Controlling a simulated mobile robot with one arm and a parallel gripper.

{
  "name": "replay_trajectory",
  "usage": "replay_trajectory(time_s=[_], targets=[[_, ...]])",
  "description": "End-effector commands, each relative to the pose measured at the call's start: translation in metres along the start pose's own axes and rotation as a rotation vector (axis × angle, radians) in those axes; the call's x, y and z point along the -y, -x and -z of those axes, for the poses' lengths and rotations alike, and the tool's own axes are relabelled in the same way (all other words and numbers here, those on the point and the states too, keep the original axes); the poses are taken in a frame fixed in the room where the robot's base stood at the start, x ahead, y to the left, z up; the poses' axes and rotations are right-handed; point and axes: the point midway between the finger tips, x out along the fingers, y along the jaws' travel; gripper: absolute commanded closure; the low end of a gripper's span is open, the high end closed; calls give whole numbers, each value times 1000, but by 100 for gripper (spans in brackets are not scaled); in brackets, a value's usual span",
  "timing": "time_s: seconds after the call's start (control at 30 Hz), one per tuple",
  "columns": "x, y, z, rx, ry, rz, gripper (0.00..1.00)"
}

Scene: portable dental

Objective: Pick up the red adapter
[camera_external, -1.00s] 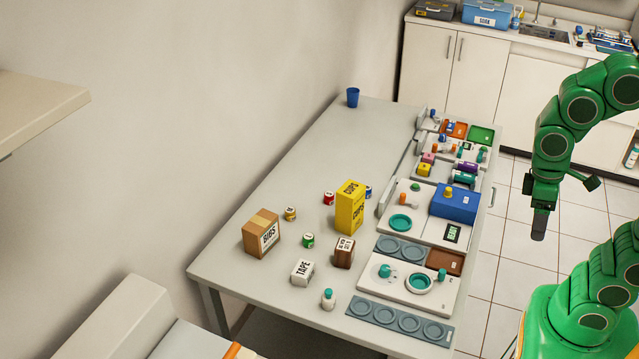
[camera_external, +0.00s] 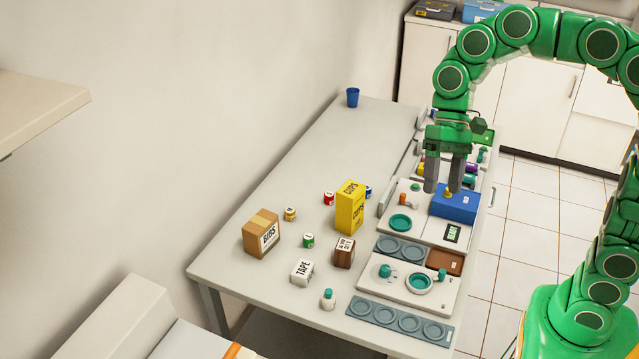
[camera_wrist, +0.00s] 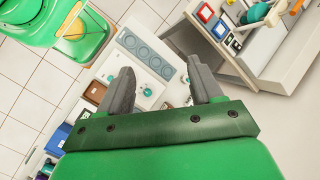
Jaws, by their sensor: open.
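I cannot make out a thing that is clearly the red adapter. Several small coloured parts lie at the far end of the table's device row, partly hidden behind my gripper (camera_external: 444,188) in the external view. My gripper is open and empty, fingers pointing down, above the device row close to the blue box (camera_external: 455,205). In the wrist view my gripper (camera_wrist: 160,75) shows two spread fingers with nothing between them. A small red labelled can (camera_external: 329,198) stands on the table left of the yellow box.
The yellow box (camera_external: 350,207), brown BIBS box (camera_external: 261,234) and white TAPE box (camera_external: 302,271) stand on the table (camera_external: 300,180). Devices and grey round-welled trays (camera_external: 400,319) line its right side. The far left of the table is mostly clear, with a blue cup (camera_external: 353,97).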

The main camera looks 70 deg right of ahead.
Motion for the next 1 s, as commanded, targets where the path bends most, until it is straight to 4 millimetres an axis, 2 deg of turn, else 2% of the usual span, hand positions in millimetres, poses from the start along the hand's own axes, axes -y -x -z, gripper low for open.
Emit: replay_trajectory(time_s=[0.03,0.2,0.5,0.73,1.0], targets=[[7,4,12,10,-30,24,35],[29,20,47,44,-137,106,35],[54,47,115,114,-325,242,35],[62,69,172,166,-465,343,35],[57,93,241,228,-630,454,35]])
